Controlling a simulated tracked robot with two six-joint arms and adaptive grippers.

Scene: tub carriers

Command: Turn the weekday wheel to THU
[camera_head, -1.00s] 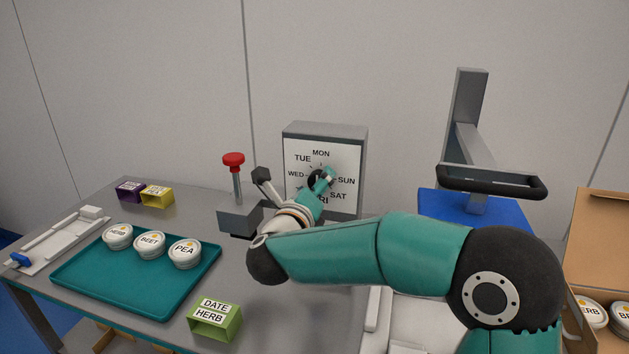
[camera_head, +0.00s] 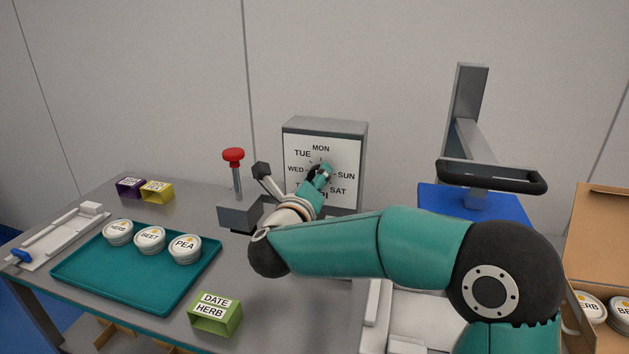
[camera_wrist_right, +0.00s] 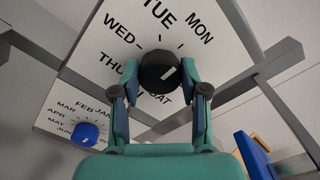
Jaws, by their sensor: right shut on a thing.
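The weekday wheel is a black round knob (camera_wrist_right: 158,72) with a white mark, in the middle of a white dial face (camera_head: 348,158) on a grey box. In the right wrist view the white mark lies right of the knob's middle and slants to the upper right; I cannot tell which day it points at. MON, TUE, WED, THU and SAT show there; other labels are hidden or partly covered. My right gripper (camera_head: 322,178) is shut on the knob, one finger on each side, also in the right wrist view (camera_wrist_right: 159,75). My left gripper is not in view.
A month dial with a blue knob (camera_wrist_right: 84,134) shows beside the day dial. A red-topped lever (camera_head: 234,157) stands left of the box. A teal tray (camera_head: 135,277) holds several labelled tubs. A blue stand (camera_head: 470,200) is to the right.

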